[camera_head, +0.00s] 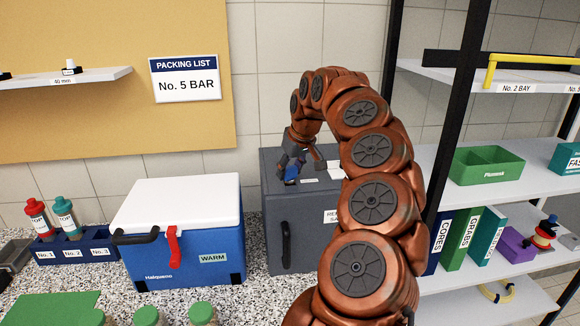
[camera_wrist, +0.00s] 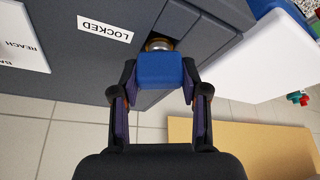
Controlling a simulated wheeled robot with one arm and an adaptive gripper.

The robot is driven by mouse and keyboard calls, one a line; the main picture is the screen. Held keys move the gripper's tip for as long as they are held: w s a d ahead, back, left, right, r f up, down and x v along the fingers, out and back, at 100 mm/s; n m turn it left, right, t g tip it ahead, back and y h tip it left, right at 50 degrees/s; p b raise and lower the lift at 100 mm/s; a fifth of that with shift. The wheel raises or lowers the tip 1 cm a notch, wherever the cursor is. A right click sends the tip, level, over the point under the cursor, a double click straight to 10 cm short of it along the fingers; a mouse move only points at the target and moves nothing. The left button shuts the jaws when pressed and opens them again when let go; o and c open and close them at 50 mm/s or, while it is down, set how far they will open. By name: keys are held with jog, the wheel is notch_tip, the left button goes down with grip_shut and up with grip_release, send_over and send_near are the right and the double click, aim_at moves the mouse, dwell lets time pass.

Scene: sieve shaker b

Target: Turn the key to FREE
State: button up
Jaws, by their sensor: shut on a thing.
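The key has a blue head (camera_wrist: 160,70) on a brass-coloured lock (camera_wrist: 159,44) on top of a grey cabinet (camera_head: 292,228). My gripper (camera_wrist: 158,92) is shut on the key's blue head, with one finger on each side. In the head view my gripper (camera_head: 301,168) is over the cabinet top, with the blue key head (camera_head: 292,172) between its fingers. A white label reading LOCKED (camera_wrist: 105,29) lies beside the lock in the wrist view. No FREE label can be read; my gripper and arm cover part of the cabinet top.
A blue cooler with a white lid (camera_head: 178,205) stands left of the cabinet. A black-framed shelf (camera_head: 475,75) with bins and binders stands right. A blue rack (camera_head: 72,248) holds red and teal bottles. A packing list sign (camera_head: 185,78) hangs on the wall.

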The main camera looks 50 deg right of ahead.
jog(key=shift+n+y, duration=0.8)
jog(key=shift+n, duration=1.4)
jog(key=o, duration=1.2)
jog(key=v, duration=1.1)
jog(key=shift+r, duration=0.25)
